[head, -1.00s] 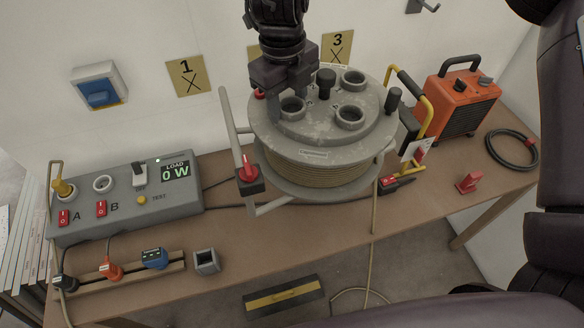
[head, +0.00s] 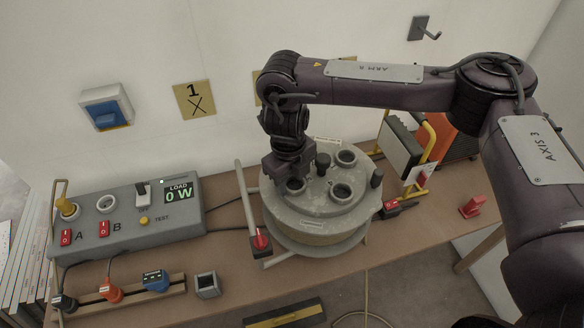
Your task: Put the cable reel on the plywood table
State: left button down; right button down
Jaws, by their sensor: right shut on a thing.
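The cable reel (head: 318,210), a grey round drum with sockets on its top and tan cable wound below, stands upright at the plywood table (head: 232,262), over its middle part. My right gripper (head: 291,174) comes down from above and is shut on the reel at the left rear of its top. The fingertips and the exact grip are hidden. The reel's foot looks to be at the table top, but I cannot tell whether it touches. My left gripper is not in view.
A grey load box (head: 125,215) and a plug rail (head: 130,292) stand to the left. A yellow-handled stand (head: 425,150), an orange heater (head: 458,140) and a red plug (head: 472,207) are to the right.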

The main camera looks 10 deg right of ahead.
jog(key=shift+f, duration=1.05)
jog(key=shift+w+f, duration=0.1)
jog(key=shift+f, duration=0.7)
jog(key=c, duration=1.2)
grip_release()
jog(key=shift+s+f, duration=0.2)
jog(key=shift+f, duration=0.05)
jog(key=o, duration=0.5)
jog(key=shift+s+r, duration=0.1)
jog(key=shift+c, duration=0.2)
jog(key=r, duration=0.8)
jog(key=r+b, duration=0.1)
jog(key=r, duration=0.3)
jog(key=shift+s+a, duration=0.1)
jog(key=shift+a, duration=0.3)
